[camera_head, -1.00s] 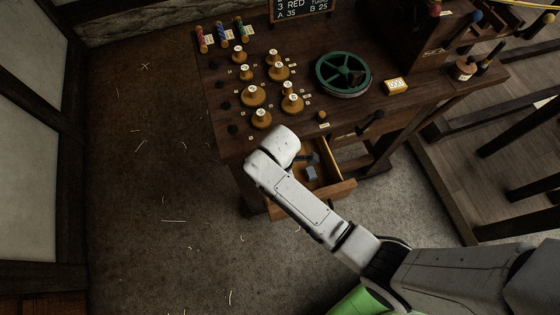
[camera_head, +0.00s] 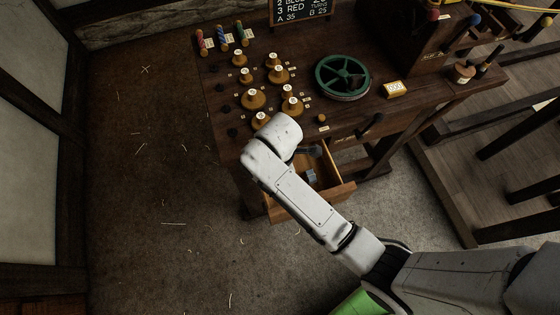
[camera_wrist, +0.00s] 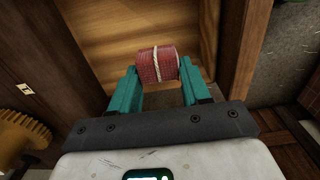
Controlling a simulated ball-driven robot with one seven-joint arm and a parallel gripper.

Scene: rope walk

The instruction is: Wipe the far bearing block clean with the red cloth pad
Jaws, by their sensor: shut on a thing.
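The red cloth pad (camera_wrist: 150,67), a ribbed red roll with a white cord band, sits between the teal fingers of my gripper (camera_wrist: 158,72) in the wrist view. The fingers are shut on its two sides. Behind it is the bare wooden bottom of the open drawer (camera_wrist: 115,30); I cannot tell whether the pad touches it. In the head view my arm reaches to the open drawer (camera_head: 338,193) at the bench front and mostly hides the gripper; the pad cannot be made out there. I cannot identify the far bearing block in either view.
The floor (camera_head: 150,190) at left is open.

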